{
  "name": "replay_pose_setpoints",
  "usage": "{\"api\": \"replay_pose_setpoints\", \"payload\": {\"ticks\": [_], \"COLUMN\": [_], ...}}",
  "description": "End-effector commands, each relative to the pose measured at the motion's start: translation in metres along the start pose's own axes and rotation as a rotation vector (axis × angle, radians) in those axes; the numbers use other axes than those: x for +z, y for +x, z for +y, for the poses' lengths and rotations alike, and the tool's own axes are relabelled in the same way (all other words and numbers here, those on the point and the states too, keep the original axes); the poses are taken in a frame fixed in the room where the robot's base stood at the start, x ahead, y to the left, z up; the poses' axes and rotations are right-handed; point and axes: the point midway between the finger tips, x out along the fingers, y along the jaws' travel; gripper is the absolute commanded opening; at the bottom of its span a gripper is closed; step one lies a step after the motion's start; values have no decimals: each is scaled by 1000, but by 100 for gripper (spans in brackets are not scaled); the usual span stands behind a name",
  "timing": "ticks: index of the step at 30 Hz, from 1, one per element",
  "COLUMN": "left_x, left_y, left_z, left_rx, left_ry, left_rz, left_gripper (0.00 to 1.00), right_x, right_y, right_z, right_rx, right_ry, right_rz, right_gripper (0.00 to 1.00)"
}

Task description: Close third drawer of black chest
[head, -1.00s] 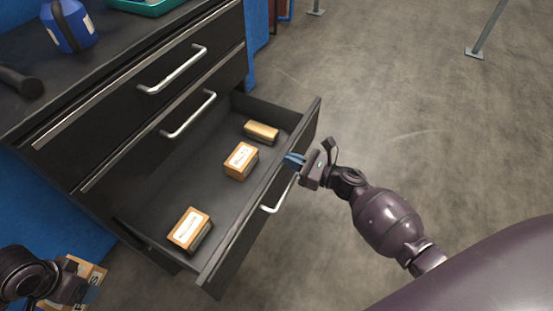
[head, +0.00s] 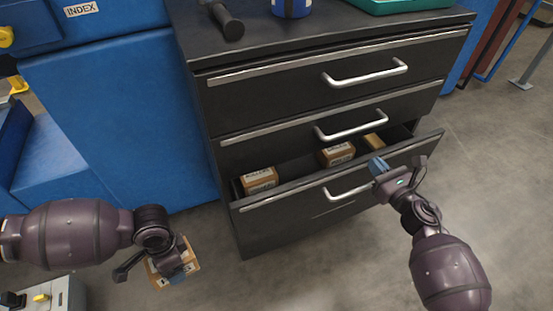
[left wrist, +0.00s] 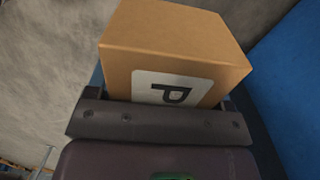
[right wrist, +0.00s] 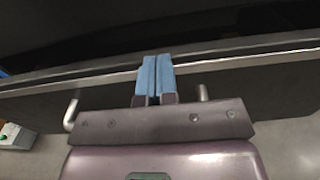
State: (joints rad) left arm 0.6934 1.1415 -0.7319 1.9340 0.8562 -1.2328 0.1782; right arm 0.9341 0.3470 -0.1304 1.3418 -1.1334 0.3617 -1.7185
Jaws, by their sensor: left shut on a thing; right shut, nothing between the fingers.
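The black chest (head: 300,105) stands in the middle of the head view, with the upper two drawers shut. Its third drawer (head: 290,196) is partly open, and several small cardboard boxes (head: 260,180) show inside. The third drawer has a silver handle (head: 350,193). My right gripper (head: 377,166) is shut and empty, its blue fingertips at the top edge of that drawer's front, right of the handle. In the right wrist view the fingertips (right wrist: 156,76) overlap the silver edge strip; contact is unclear. My left gripper (head: 178,272) is shut on a cardboard box (left wrist: 175,50) marked P.
A black hammer-like tool (head: 228,20), a blue container (head: 292,6) and a green tray (head: 400,4) are on the chest top. A blue cabinet (head: 120,110) stands left of the chest.

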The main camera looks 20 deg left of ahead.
Motion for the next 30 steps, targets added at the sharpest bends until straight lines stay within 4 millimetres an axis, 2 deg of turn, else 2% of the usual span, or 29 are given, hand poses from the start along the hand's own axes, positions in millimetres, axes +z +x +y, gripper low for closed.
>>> {"api": "replay_pose_setpoints", "payload": {"ticks": [3,10,24,30], "left_x": [4,6,6,7], "left_y": [12,19,19,20], "left_z": [3,5,5,6], "left_rx": [13,20,20,22], "left_ry": [0,0,0,0], "left_rz": [-14,-23,-23,-25], "left_gripper": [41,41,41,41], "right_x": [-4,-1,1,0], "right_y": [15,30,32,25], "right_z": [0,0,0,-4], "right_rx": [1,0,0,0], "right_ry": [1,1,0,-1], "right_rz": [3,1,-1,0], "right_gripper": [0,0,0,0]}}
